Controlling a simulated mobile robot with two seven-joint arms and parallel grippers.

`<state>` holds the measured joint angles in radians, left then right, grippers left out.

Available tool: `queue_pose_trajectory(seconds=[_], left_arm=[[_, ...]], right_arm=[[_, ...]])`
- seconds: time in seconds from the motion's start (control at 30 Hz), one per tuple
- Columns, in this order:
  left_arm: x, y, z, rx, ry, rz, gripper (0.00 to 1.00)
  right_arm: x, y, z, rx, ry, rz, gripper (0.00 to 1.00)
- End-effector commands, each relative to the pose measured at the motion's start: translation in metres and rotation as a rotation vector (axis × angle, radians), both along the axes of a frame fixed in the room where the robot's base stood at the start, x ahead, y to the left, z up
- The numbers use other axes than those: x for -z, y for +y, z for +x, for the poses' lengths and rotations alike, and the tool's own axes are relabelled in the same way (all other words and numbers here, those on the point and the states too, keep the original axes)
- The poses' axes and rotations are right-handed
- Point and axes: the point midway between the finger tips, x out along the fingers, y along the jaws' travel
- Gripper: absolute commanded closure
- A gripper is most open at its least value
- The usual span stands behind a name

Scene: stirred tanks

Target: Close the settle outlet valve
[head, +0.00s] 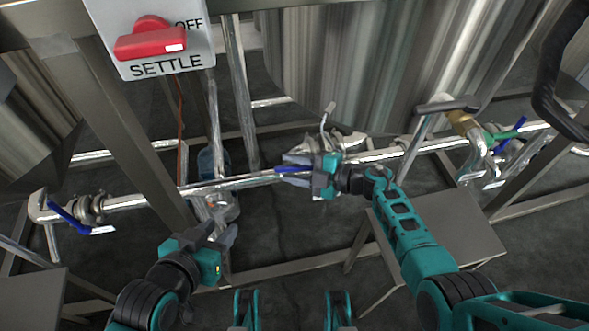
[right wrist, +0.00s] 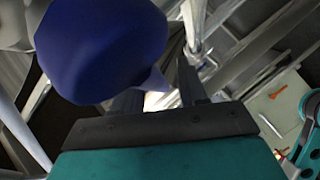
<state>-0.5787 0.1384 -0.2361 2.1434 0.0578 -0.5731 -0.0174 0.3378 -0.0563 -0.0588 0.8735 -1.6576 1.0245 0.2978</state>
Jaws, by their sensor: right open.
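A blue valve handle (head: 291,169) sits on the horizontal metal pipe, near the middle of the head view. My right gripper (head: 298,168) is at this handle with its fingers apart, and partly hides it and the valve body. In the right wrist view the blue handle (right wrist: 100,48) is large and close, in front of the open fingers of my right gripper (right wrist: 158,92). I cannot tell whether they touch. My left gripper (head: 219,234) is open and empty, below the pipe to the left. A sign reading SETTLE (head: 165,66) carries a red switch knob (head: 150,43) beside OFF.
Another blue-handled valve (head: 70,222) is at the pipe's left end, and another blue handle (head: 512,133) is at the right. Large steel tanks (head: 370,65) stand behind. Metal frame legs (head: 120,130) and a low grey platform (head: 455,225) limit room.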

Motion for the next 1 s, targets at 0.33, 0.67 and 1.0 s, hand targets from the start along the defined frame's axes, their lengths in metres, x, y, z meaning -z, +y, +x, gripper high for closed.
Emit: queue_pose_trajectory(seconds=[0.33, 0.67, 1.0], left_arm=[[-0.0013, 0.0002, 0.0015, -0.001, -0.005, 0.000, 0.61], [-0.0016, 0.0026, 0.0028, -0.005, -0.008, 0.002, 0.61], [-0.0015, 0.0030, 0.0029, -0.005, -0.008, 0.003, 0.61]], right_arm=[[-0.0003, 0.0004, 0.0005, 0.001, 0.000, -0.001, 0.67], [-0.0002, 0.0002, 0.0004, 0.001, 0.000, 0.000, 0.99], [-0.0002, 0.0001, 0.0005, 0.001, 0.000, 0.000, 1.00]])
